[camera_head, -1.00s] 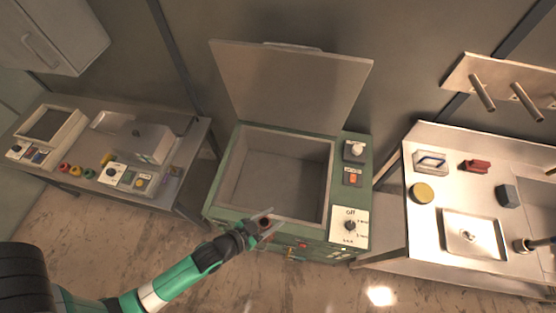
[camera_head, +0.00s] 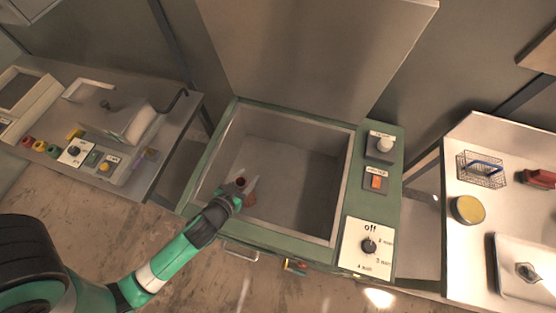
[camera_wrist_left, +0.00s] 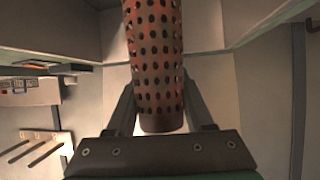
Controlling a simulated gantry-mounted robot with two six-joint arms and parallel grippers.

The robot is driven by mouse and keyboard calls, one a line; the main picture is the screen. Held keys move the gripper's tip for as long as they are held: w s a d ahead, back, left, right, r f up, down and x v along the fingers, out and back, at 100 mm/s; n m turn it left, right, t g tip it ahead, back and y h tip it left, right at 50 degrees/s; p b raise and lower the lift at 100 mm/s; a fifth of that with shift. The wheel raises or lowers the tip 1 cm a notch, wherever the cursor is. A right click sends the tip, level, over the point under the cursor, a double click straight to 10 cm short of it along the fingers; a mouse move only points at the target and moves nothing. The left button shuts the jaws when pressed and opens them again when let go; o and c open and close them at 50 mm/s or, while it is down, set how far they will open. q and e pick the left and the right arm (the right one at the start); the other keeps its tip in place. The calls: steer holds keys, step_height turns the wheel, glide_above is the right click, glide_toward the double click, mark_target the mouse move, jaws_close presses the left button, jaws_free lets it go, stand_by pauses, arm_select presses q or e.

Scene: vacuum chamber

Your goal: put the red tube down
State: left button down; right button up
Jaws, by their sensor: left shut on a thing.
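The red tube (camera_wrist_left: 155,50) is perforated with rows of dark holes. In the left wrist view it stands lengthwise between the two fingers of my left gripper (camera_wrist_left: 160,100), which is shut on it. In the head view my left gripper (camera_head: 243,189) is over the front left part of the open vacuum chamber (camera_head: 340,185). Only a small reddish end of the tube shows there; the hand hides most of it. I cannot tell whether the tube touches the chamber floor. My right gripper is not in view.
The chamber's lid (camera_head: 310,50) stands open at the back. Its dial panel (camera_head: 366,247) and orange switch (camera_head: 376,183) are on the right. A wire basket (camera_head: 480,170), a yellow round lid (camera_head: 467,209) and a tray (camera_head: 510,285) are on the right table. The chamber floor looks clear.

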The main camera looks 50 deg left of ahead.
arm_select(q)
steer(key=shift+n+g+y, duration=0.6)
steer(key=shift+n+y, duration=0.2)
steer(key=shift+n, duration=0.1)
steer(key=a+f+b, duration=0.1)
steer(key=f, duration=0.1)
steer(key=s+a+f+b, duration=0.1)
steer(key=a, duration=0.1)
steer(key=shift+s+a+f+b, duration=0.15)
steer(key=shift+a+f+b, duration=0.1)
steer(key=shift+f+b, duration=0.15)
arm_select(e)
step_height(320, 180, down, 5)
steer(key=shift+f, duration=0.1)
arm_select(q)
steer(key=w+a+f+b, duration=0.6)
steer(key=w+a+f, duration=0.2)
steer(key=w+f, duration=0.3)
steer(key=shift+f, duration=0.95)
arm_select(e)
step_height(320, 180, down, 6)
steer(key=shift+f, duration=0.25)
arm_select(q)
steer(key=shift+w, duration=0.15)
steer(key=shift+b, duration=0.3)
